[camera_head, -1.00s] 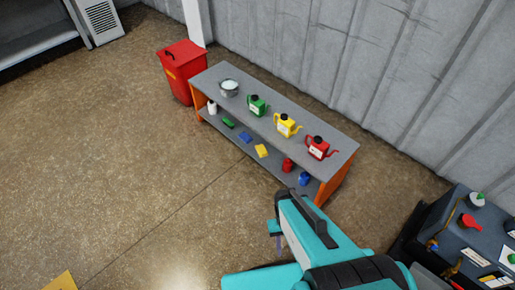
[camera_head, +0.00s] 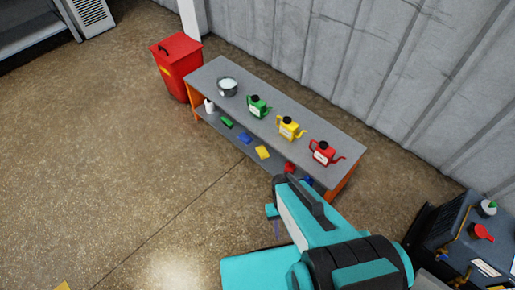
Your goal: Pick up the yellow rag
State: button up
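The yellow rag (camera_head: 262,152) lies on the lower shelf of the grey-topped bench (camera_head: 205,80), near the front edge. A blue rag (camera_head: 244,138) and a green rag (camera_head: 227,122) lie to its left on the same shelf. My teal arm rises from the bottom of the picture, to the right of and below the yellow rag, and covers part of the bench's right end. The fingers of my gripper cannot be made out, so whether it is open or shut does not show.
Green (camera_head: 258,107), yellow (camera_head: 290,128) and red (camera_head: 324,153) cans and a metal bucket (camera_head: 228,87) stand on the bench top. A red bin (camera_head: 175,68) stands left of the bench. A dark cart (camera_head: 450,235) is at the right. The floor in front of the bench is clear.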

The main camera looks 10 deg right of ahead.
aim_at(262, 150)
jog(key=i, duration=0.4)
jog(key=k, duration=0.5)
jog(key=u, duration=0.55)
jog(key=k, duration=0.9)
jog(key=u, duration=1)
jog(key=i, duration=1.55)
jog(key=u, duration=0.15)
